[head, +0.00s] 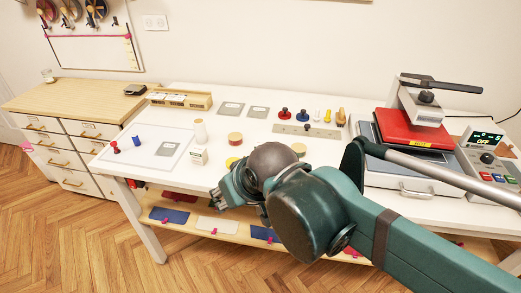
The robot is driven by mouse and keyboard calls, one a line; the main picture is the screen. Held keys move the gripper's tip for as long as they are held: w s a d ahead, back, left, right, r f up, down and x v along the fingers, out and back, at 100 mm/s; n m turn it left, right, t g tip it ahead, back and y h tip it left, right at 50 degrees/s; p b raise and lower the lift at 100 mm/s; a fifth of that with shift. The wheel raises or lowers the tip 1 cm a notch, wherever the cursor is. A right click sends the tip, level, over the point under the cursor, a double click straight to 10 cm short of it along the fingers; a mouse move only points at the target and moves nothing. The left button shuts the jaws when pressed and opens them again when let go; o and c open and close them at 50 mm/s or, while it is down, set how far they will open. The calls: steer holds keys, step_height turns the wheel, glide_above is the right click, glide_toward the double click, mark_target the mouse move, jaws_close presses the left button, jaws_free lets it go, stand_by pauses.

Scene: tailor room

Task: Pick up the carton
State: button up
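A small white carton (198,157) with dark print on its front stands upright on the white table (270,105), near the front edge and left of the arm. My gripper (218,198) is below and to the right of the carton in the picture, around the table's front edge. The two look apart. The fingers are small and partly hidden by the wrist, so I cannot tell whether they are open or shut. Nothing held shows.
A white cylinder (199,131) stands just behind the carton. A red-topped round tin (235,139) is to its right, and a grey card (167,149) lies to its left.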

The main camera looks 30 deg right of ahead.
steer(key=shift+o, duration=1.3)
steer(key=shift+d+r, duration=0.1)
steer(key=shift+d, duration=0.05)
steer(key=w+d+r+m+g+h+p, duration=0.1)
steer(key=w+d+m+g+p, duration=0.15)
steer(key=d+p, duration=0.45)
steer(key=w+d+r+m+g+p, duration=0.1)
steer(key=d+m+p, duration=0.2)
steer(key=d, duration=0.7)
steer(key=s+d+m+g+p, duration=0.1)
steer(key=s+d+m+p, duration=0.1)
steer(key=d, duration=0.3)
steer(key=s+d+f+m+g+p, duration=0.1)
steer(key=s+d+m+p, duration=0.1)
steer(key=d, duration=0.4)
steer(key=s+d+f+m+g+p, duration=0.1)
steer(key=s+d+m+p, duration=0.1)
steer(key=d+p, duration=0.2)
steer(key=shift+s+d+g+y+p, duration=0.15)
steer(key=shift+d+y+p, duration=0.05)
steer(key=shift+d, duration=0.4)
steer(key=shift+s+d+g+y+p, duration=0.1)
steer(key=shift+s+d+y+p, duration=0.1)
steer(key=shift+d, duration=0.4)
steer(key=shift+s+d+f, duration=0.3)
steer(key=shift+s+d, duration=0.05)
steer(key=shift+d, duration=0.15)
